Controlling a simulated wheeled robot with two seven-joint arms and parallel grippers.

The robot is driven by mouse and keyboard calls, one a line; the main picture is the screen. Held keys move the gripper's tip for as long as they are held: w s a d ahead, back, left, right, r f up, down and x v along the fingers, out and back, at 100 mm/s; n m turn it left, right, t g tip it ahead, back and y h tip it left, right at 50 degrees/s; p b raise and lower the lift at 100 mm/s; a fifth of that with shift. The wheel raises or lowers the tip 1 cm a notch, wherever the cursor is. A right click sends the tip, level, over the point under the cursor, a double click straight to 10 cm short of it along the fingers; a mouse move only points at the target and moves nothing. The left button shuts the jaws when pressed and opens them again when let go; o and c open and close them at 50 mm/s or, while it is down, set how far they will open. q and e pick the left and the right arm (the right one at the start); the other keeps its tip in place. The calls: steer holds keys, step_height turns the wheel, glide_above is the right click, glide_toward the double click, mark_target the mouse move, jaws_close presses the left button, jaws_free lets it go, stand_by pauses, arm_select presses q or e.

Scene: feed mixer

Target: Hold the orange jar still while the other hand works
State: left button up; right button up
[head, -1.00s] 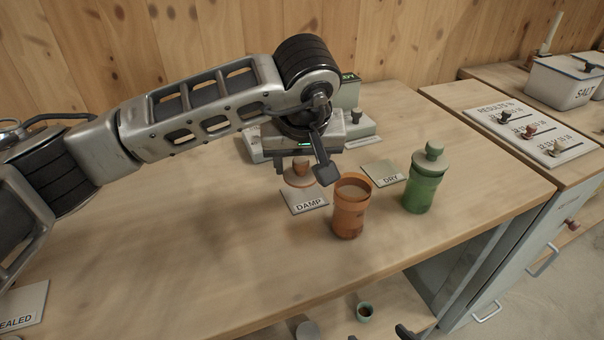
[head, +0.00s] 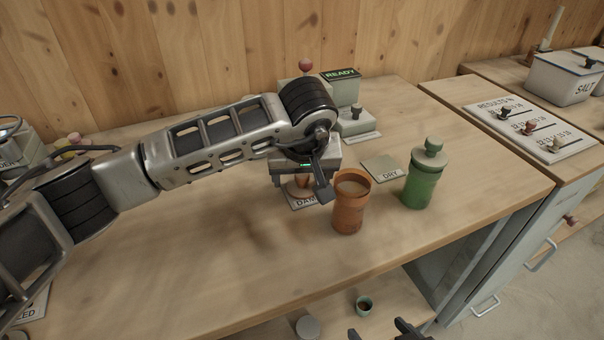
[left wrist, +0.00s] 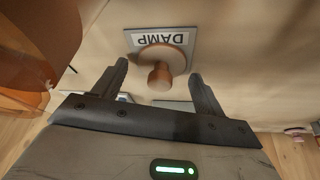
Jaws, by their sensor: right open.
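The orange jar (head: 347,212) stands upright and open on the table, with pale brown contents inside. Its wall also fills the left edge of the left wrist view (left wrist: 25,60). An orange lid with a knob (left wrist: 160,72) lies on the DAMP plate (left wrist: 140,39). My left gripper (head: 300,182) is open just left of the jar, over the lid. In the left wrist view its fingers (left wrist: 160,84) stand apart, either side of the knob, and hold nothing. My right gripper (head: 384,332) is open at the bottom edge, mostly cut off, well in front of the jar.
A green lidded jar (head: 423,178) stands right of the orange jar, by the DRY plate (head: 381,168). A machine with a READY display (head: 341,73) stands behind. A results board (head: 528,129) and salt box (head: 563,80) are far right. The table's front middle is clear.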

steer(key=shift+w+r, duration=0.1)
steer(key=shift+r, duration=0.25)
